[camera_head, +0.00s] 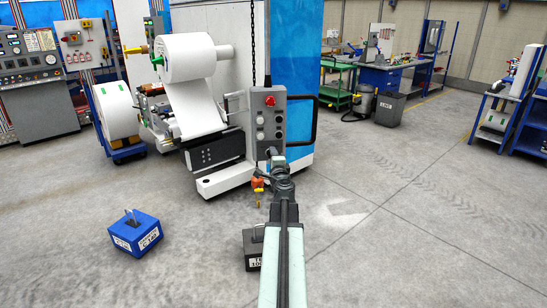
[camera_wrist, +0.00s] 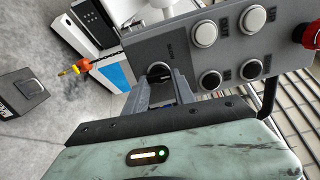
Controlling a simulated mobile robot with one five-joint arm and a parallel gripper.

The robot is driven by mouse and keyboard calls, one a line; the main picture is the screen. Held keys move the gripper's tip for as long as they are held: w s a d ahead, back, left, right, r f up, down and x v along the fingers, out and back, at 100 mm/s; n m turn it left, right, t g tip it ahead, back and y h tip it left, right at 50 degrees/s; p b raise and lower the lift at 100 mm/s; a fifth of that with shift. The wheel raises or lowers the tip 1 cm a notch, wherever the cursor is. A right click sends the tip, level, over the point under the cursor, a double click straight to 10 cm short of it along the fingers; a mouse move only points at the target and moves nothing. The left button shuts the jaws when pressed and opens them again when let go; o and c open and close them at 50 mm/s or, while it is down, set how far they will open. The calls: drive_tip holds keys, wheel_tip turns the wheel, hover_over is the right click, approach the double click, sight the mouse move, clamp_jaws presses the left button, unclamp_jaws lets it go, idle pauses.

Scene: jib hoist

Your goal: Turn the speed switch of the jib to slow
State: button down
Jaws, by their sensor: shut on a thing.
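The grey pendant box (camera_head: 267,122) of the jib hangs upright from a chain in the head view, with a red button at its top and round buttons below. In the wrist view the pendant (camera_wrist: 235,45) fills the upper right, turned on its side. The dark round speed switch (camera_wrist: 159,71) sits at its lower end. My gripper (camera_wrist: 162,82) is shut on the switch, a finger on either side; the fingers hide part of it. In the head view my gripper (camera_head: 279,163) is at the pendant's lower end and covers the switch.
An orange hook (camera_head: 258,184) hangs just left of my gripper. A black weight block (camera_head: 253,250) stands beside my arm, and a blue block (camera_head: 135,233) stands left. A machine with a white roll (camera_head: 188,58) is behind the pendant. The floor at right is clear.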

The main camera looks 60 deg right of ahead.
drive_tip(key=shift+a+r+n, duration=0.1)
drive_tip(key=shift+n, duration=2.35)
drive_tip(key=shift+a+r+n, duration=0.1)
drive_tip(key=shift+n, duration=2.35)
drive_tip(key=c, duration=1)
unclamp_jaws()
drive_tip(key=shift+d, duration=0.1)
drive_tip(key=shift+c, duration=0.2)
